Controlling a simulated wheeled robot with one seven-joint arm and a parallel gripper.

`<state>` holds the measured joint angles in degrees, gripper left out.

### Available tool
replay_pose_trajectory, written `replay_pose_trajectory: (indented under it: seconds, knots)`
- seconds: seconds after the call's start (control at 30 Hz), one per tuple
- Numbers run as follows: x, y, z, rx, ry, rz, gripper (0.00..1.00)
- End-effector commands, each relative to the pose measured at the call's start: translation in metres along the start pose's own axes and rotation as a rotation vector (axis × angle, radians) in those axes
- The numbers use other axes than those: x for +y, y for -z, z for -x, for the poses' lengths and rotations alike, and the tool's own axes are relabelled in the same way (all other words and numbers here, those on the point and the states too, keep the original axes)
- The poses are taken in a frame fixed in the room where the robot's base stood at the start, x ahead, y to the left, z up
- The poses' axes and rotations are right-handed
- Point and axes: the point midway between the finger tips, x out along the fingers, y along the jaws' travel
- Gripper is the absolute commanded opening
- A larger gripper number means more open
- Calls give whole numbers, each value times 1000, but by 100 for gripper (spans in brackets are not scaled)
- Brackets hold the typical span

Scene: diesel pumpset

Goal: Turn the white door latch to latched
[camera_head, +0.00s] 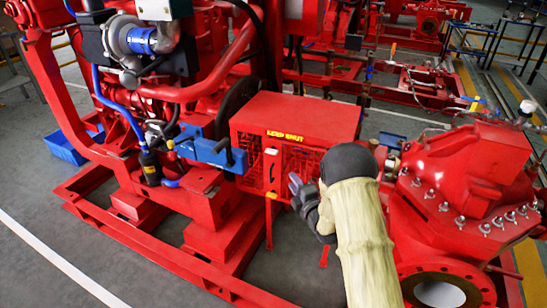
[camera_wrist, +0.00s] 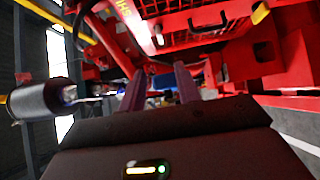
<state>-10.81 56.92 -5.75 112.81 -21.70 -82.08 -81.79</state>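The red guard box (camera_head: 297,117) with a yellow "KEEP SHUT" label (camera_head: 285,136) stands on the pumpset's middle. A pale upright strip (camera_head: 270,165) on its front mesh face looks like the white latch, but it is small and its angle is unclear. In the wrist view a white bar (camera_wrist: 144,36) by the label is probably the same latch, blurred. My gripper (camera_head: 295,184) is in front of the box's lower right, apart from the strip. In the wrist view its two fingers (camera_wrist: 159,88) are spread with a gap and nothing held between them.
A blue block with a handle (camera_head: 212,152) juts out left of the box. The red pump casing (camera_head: 465,170) with studs stands close to the right of my arm. The red base frame (camera_head: 175,250) runs below. Open grey floor (camera_head: 60,235) lies at the left.

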Motion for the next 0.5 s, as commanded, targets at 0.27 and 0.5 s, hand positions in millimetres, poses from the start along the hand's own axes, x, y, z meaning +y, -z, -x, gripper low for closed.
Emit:
replay_pose_trajectory:
  seconds: [0.27,0.5]
  knots:
    - [-1,0,-35,1,-3,-1,33]
    - [-1,0,-72,1,-3,0,33]
